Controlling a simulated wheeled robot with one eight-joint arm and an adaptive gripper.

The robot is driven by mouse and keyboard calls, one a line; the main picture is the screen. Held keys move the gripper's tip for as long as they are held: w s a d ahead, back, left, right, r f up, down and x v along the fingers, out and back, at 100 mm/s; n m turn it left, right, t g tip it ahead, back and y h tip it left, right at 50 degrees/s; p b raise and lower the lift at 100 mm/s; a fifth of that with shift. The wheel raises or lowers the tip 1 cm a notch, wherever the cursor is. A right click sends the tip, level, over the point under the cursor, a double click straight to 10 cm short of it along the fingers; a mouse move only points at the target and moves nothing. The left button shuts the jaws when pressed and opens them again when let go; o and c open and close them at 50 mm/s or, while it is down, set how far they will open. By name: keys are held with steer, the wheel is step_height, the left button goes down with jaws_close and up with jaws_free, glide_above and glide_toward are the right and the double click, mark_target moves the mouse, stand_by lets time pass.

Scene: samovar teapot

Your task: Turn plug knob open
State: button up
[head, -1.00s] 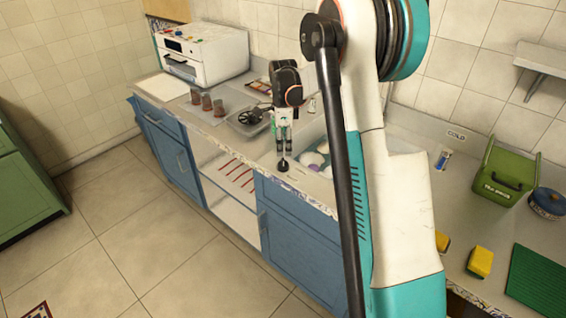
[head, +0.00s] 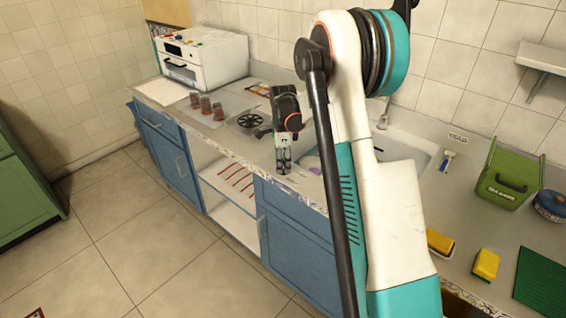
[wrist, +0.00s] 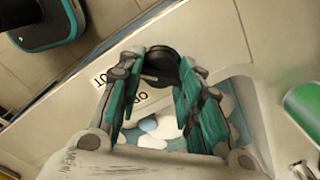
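The plug knob (wrist: 160,64) is a round black knob on the counter beside the sink, seen between my fingertips in the wrist view. My gripper (wrist: 163,60) has its two teal-padded fingers apart, one on each side of the knob. I cannot tell whether either pad touches it. A printed label (wrist: 134,97) is on the counter near the knob, partly covered by the left finger.
The sink (wrist: 150,158) holds pale and blue dishes below my fingers. In the head view several brown cups (head: 206,104) and a white oven (head: 205,55) stand at the back left. A green bin (head: 505,180) and sponges (head: 486,264) are on the right.

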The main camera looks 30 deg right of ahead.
steer(key=shift+c, duration=0.7)
steer(key=n, duration=0.3)
steer(key=shift+n+p, duration=0.3)
steer(key=shift+n, duration=0.1)
steer(key=n, duration=0.5)
steer(key=shift+p, duration=0.3)
steer(key=n, duration=0.5)
steer(key=shift+n+p, duration=0.3)
steer(key=shift+n, duration=1.8)
